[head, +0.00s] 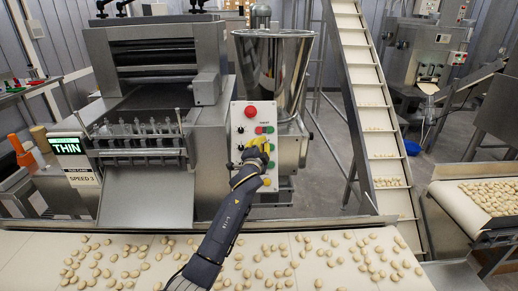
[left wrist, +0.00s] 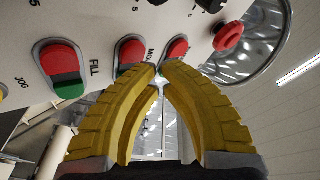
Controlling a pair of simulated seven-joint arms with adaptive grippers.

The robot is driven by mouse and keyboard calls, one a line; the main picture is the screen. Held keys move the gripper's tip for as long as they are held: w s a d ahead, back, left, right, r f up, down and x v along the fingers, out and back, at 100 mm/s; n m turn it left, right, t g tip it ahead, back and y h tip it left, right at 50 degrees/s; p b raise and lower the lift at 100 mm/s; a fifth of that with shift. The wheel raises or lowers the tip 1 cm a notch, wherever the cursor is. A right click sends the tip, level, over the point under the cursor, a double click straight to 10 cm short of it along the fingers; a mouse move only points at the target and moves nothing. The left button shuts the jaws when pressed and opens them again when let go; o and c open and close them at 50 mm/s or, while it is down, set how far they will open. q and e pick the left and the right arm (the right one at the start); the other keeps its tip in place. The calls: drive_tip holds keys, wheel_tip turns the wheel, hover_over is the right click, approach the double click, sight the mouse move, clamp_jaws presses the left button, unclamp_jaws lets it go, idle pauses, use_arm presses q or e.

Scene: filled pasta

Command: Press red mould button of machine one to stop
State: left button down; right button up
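The machine's white control panel (head: 239,122) stands at the middle of the head view, with a red mushroom button (head: 251,111) near its top. My left gripper (head: 258,143) is in front of the panel and covers part of its button column. In the left wrist view, the red mould button (left wrist: 131,48), beside the partly covered "MO" label, has a green part below it. My yellow left fingertips (left wrist: 160,70) are drawn nearly together, empty, just right of that button in the picture. I cannot tell whether they touch the panel. My right gripper is not in view.
Neighbouring red-green buttons sit close by: the fill one (left wrist: 60,60) and one on the other side (left wrist: 177,48). The red mushroom button (left wrist: 228,36) is also near. A lit "THIN" display (head: 68,147) is at left. Pasta pieces cover the belt (head: 40,245) below.

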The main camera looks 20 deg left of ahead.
use_arm(q)
drive_tip(key=shift+w+f, duration=0.1)
drive_tip(key=shift+w, duration=0.1)
drive_tip(key=shift+w+a+f, duration=0.1)
drive_tip(key=shift+w+f, duration=0.05)
drive_tip(key=shift+w+a+f, duration=0.15)
drive_tip(key=shift+w+f, duration=0.05)
drive_tip(key=shift+w, duration=0.15)
idle(1.1)
drive_tip(key=shift+s, duration=0.15)
drive_tip(key=shift+s+d+r, duration=0.25)
drive_tip(key=shift+s+r, duration=0.2)
drive_tip(key=shift+s, duration=0.1)
drive_tip(key=shift+s, duration=0.1)
idle(0.4)
drive_tip(key=shift+s+d+r, duration=0.25)
drive_tip(key=shift+s+r, duration=0.2)
drive_tip(key=shift+s, duration=0.2)
drive_tip(key=shift+s+d+r, duration=0.2)
drive_tip(key=shift+s+r, duration=0.2)
drive_tip(key=shift+s, duration=0.25)
drive_tip(key=shift+s+d+r, duration=0.25)
drive_tip(key=shift+s+r, duration=0.2)
drive_tip(key=shift+s, duration=0.2)
